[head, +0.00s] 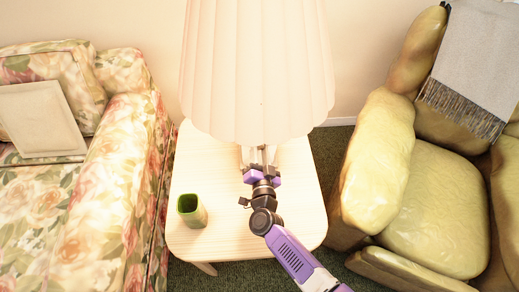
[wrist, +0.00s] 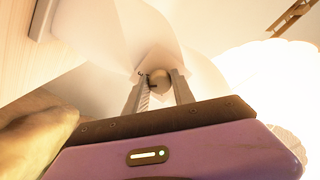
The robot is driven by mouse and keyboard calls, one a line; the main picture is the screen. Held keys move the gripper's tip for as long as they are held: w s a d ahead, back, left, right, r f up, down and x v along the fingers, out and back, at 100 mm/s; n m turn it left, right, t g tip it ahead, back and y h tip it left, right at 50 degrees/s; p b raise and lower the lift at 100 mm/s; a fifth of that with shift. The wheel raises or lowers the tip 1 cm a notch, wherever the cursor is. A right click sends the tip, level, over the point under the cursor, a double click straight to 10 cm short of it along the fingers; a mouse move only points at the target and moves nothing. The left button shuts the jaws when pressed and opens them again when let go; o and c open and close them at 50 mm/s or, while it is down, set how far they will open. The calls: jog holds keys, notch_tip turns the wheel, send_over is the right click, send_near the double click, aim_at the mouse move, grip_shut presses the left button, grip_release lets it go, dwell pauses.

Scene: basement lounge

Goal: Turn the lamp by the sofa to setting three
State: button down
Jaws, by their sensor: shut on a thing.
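The lamp stands on the light wooden side table (head: 205,165) beside the floral sofa. Its wide, pleated cream shade (head: 258,70) hides most of the pale base. My gripper (head: 258,157) reaches in under the shade's lower edge at the lamp's front. In the wrist view, the two fingers of my gripper (wrist: 158,90) are shut on a small round knob (wrist: 160,77) in front of the pale lamp base (wrist: 110,45). The shade (wrist: 255,80) glows very bright at the right.
A green cup (head: 191,210) stands on the table's left front, apart from my arm. The floral sofa (head: 110,210) with a framed panel (head: 40,118) is at left. A yellow armchair (head: 435,205) with a grey throw (head: 480,60) is at right, across a strip of carpet.

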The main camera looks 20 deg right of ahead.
jog(key=shift+f+m, duration=0.1)
jog(key=shift+m, duration=1.1)
jog(key=c, duration=1.1)
grip_release()
jog(key=shift+o, duration=0.2)
jog(key=v, duration=0.7)
jog(key=shift+s+a+p, duration=0.15)
jog(key=shift+s+p, duration=0.15)
jog(key=shift+s, duration=0.05)
